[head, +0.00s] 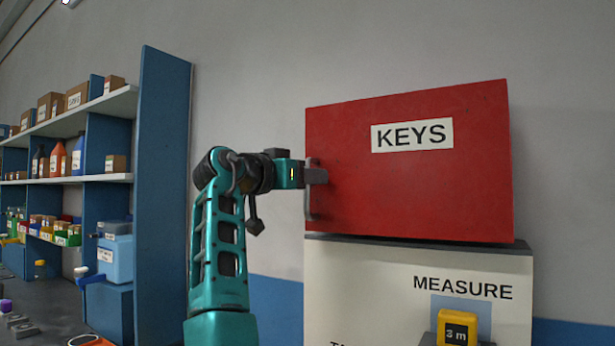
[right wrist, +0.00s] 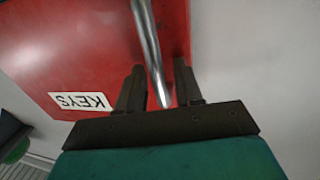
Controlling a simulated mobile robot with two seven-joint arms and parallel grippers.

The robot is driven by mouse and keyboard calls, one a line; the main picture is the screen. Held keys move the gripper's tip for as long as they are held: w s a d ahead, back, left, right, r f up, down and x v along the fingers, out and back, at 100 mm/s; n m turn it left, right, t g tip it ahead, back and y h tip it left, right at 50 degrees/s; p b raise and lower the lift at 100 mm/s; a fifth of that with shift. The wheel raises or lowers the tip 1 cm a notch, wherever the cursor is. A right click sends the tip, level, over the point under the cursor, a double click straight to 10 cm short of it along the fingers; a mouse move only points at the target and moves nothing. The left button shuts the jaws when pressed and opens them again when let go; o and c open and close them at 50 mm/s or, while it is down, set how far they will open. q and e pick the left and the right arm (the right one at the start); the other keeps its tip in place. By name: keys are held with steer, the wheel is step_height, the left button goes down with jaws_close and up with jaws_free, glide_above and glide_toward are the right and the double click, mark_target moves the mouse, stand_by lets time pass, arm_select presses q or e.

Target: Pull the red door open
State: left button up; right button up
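The red door (head: 440,185) with a white KEYS label fills the front of a box at the right in the head view and looks closed. Its grey bar handle (head: 309,205) stands upright near the door's left edge. My right gripper (head: 316,176) is at the upper part of this handle. In the right wrist view the shiny handle (right wrist: 150,50) runs between the two dark fingers of my right gripper (right wrist: 159,88), with narrow gaps showing beside it, so the fingers look open around it. The red door (right wrist: 80,45) lies behind. My left gripper is not in view.
A white panel (head: 350,285) marked MEASURE is below the red door, with a yellow tape measure (head: 457,328) at its front. A blue shelf unit (head: 163,190) with bottles and boxes stands at the left. Bare grey wall (head: 260,80) lies between.

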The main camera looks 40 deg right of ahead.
jaws_close()
stand_by(0.7)
